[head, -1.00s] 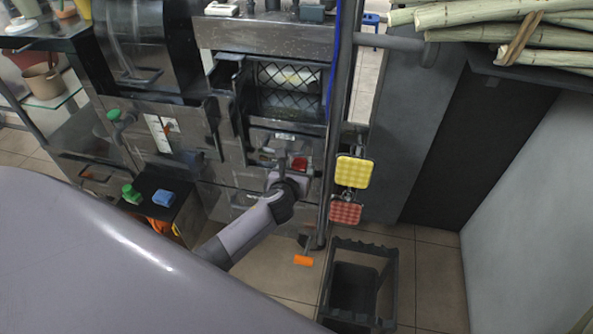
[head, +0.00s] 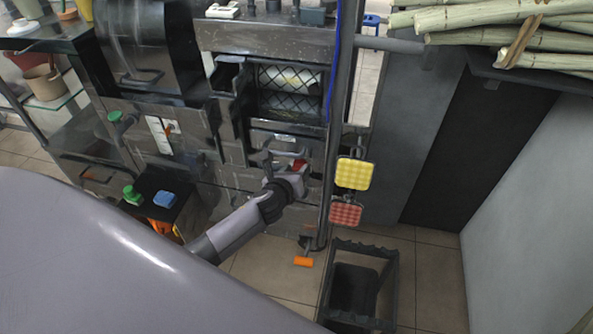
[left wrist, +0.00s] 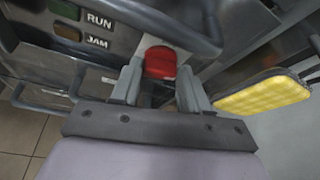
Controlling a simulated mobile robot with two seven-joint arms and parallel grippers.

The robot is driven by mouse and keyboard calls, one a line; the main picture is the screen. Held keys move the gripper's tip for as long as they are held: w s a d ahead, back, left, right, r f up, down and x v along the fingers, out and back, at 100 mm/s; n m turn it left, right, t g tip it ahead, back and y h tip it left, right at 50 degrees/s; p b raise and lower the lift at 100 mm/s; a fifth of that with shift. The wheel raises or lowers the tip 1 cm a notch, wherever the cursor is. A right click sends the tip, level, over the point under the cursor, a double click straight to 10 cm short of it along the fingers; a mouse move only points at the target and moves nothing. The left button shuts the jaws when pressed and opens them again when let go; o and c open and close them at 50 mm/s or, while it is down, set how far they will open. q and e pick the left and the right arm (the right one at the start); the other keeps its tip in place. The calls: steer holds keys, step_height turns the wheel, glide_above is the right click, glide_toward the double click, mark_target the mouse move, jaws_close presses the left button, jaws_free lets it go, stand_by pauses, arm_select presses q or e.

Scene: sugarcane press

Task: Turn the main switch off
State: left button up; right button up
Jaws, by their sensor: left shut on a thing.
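The main switch seems to be the red knob (head: 300,165) on the dark front panel of the press. In the left wrist view the red knob (left wrist: 160,63) sits between my fingers, over a pale plate. My left gripper (head: 286,160) is at the panel and shut on this red knob. In the left wrist view the gripper (left wrist: 158,88) has one finger on each side of it. The gripper hides part of the knob in the head view. My right gripper is not in view.
A label plate with RUN and JAM (left wrist: 98,32) and a bar handle (left wrist: 185,35) lie close to the gripper. A yellow pad (head: 354,174) and a red pad (head: 345,213) hang to the right. A dark crate (head: 388,285) stands on the floor below.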

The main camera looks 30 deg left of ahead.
arm_select(q)
steer(key=shift+a+f+n+t+h, duration=0.15)
steer(key=shift+n+t+h, duration=0.2)
steer(key=shift+n, duration=0.35)
steer(key=shift+s+a+f+n+t+h+b, duration=0.15)
steer(key=shift+n+h+b, duration=0.15)
steer(key=shift+n+b, duration=0.2)
steer(key=shift+w+f+n+t+h+b, duration=0.1)
steer(key=shift+n+h+b, duration=0.15)
steer(key=shift+n+b, duration=0.2)
steer(key=shift+n+h+b, duration=0.4)
steer(key=shift+n+b, duration=0.25)
steer(key=shift+b, duration=0.1)
steer(key=n+t+b, duration=0.1)
steer(key=n+b, duration=0.1)
steer(key=n+t+h+b, duration=0.1)
steer(key=n+b, duration=0.1)
steer(key=shift+s+a+f+b, duration=0.1)
steer(key=shift+a+f+b, duration=0.1)
steer(key=shift+f+b, duration=0.15)
steer(key=shift+n+t+h+b, duration=0.3)
steer(key=shift+n+t+b, duration=0.2)
steer(key=shift+n+b, duration=0.5)
steer(key=shift+n, duration=0.4)
